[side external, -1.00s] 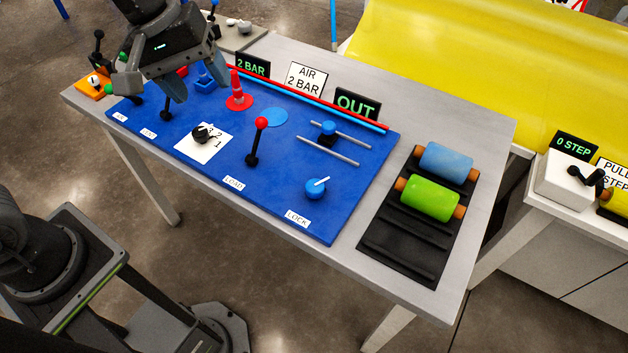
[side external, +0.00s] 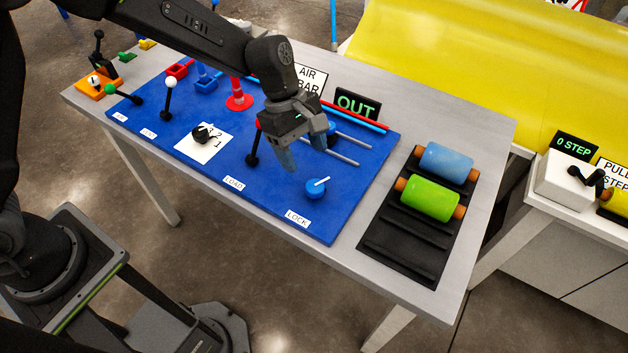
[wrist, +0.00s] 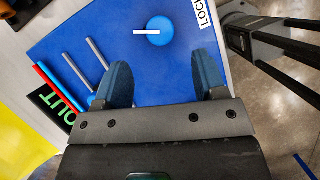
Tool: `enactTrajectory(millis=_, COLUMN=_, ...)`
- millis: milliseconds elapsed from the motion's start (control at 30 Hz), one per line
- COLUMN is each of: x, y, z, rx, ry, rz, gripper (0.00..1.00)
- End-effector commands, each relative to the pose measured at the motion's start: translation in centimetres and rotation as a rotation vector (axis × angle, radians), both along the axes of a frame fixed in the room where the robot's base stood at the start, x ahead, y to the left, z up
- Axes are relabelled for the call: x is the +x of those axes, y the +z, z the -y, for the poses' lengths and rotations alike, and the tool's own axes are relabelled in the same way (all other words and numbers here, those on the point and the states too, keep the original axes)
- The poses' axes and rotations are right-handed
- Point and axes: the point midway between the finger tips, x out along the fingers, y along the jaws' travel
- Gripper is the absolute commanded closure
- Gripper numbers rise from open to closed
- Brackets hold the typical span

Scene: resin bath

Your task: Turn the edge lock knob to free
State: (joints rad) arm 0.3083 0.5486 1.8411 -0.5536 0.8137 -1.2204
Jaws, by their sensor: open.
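The edge lock knob (side external: 316,189) is a round blue knob with a white pointer line, on the blue panel (side external: 270,205) above the LOCK label (side external: 298,218). In the side external view its pointer slants up to the right. The knob (wrist: 160,31) also shows in the wrist view, beyond my fingertips, with its white pointer to the left. My gripper (side external: 305,150) hangs over the panel, up and left of the knob, apart from it. Its blue-grey fingers are spread, with only bare panel between them in the wrist view (wrist: 164,75).
A red-balled LOAD lever (side external: 252,158) stands close left of my gripper, partly hidden. Two rails (side external: 335,150) with a blue slider lie behind it. The OUT sign (side external: 357,105) stands at the back. A roller rack (side external: 405,235) is to the right. Panel around the knob is clear.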

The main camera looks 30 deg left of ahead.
Motion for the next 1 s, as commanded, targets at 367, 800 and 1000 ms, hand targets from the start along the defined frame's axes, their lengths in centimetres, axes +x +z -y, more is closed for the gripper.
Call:
enactTrajectory(millis=367, x=-0.7, y=-6.0, z=2.4, rx=0.0, ry=-0.001, rz=0.0, gripper=0.35)
enactTrajectory(millis=800, x=-0.8, y=-7.1, z=2.9, rx=-0.001, ry=-0.001, rz=0.003, gripper=0.35)
enactTrajectory(millis=1000, x=-0.8, y=-7.1, z=2.9, rx=-0.001, ry=-0.001, rz=0.003, gripper=0.53)
